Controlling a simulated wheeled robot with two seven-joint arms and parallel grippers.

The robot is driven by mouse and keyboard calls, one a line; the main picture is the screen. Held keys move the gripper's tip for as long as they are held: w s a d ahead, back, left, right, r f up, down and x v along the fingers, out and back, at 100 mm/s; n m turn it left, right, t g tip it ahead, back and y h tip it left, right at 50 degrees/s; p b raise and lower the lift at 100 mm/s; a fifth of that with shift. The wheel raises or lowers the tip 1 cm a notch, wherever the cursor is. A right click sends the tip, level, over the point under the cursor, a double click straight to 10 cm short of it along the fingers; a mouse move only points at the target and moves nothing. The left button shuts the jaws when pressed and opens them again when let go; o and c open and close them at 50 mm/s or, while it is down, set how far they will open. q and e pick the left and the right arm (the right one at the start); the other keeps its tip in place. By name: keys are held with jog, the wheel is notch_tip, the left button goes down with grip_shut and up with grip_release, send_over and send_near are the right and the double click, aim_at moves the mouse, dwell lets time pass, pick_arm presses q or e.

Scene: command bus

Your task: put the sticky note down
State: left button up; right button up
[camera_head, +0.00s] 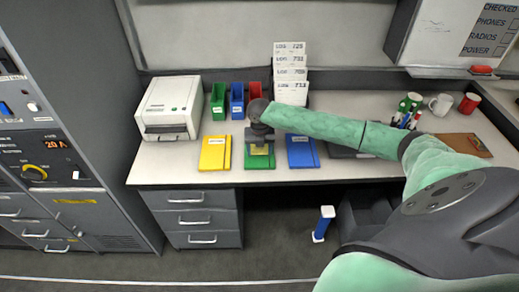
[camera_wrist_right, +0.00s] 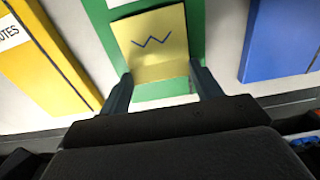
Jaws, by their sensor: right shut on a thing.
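The yellow sticky note (camera_wrist_right: 152,40) with a blue zigzag mark is between the fingers of my right gripper (camera_wrist_right: 160,88) in the right wrist view. The gripper is shut on its near edge. The note is over the green book (camera_wrist_right: 197,18); I cannot tell whether it touches the cover. In the head view the note (camera_head: 262,150) shows just below my right gripper (camera_head: 260,140), above the green book (camera_head: 258,163) on the desk. The gripper hides part of the book. My left gripper is not in view.
A yellow book (camera_head: 214,153) lies left of the green one and a blue book (camera_head: 302,151) lies right. Behind stand a printer (camera_head: 168,107), small coloured bins (camera_head: 218,100) and a rack of log cards (camera_head: 290,75). Mugs (camera_head: 440,104) stand at the right. Desk (camera_head: 165,165) is bare at front left.

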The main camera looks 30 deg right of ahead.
aim_at(259, 154)
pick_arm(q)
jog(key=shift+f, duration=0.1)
pick_arm(e)
jog(key=shift+f, duration=0.3)
jog(key=o, duration=0.9)
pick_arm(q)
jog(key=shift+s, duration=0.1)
pick_arm(e)
jog(key=shift+o, duration=0.2)
jog(key=shift+r, duration=0.55)
pick_arm(q)
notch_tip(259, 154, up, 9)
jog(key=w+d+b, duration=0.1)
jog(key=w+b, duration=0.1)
jog(key=b, duration=0.1)
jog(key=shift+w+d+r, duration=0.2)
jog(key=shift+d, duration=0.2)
pick_arm(e)
notch_tip(259, 154, up, 12)
jog(key=shift+f, duration=0.25)
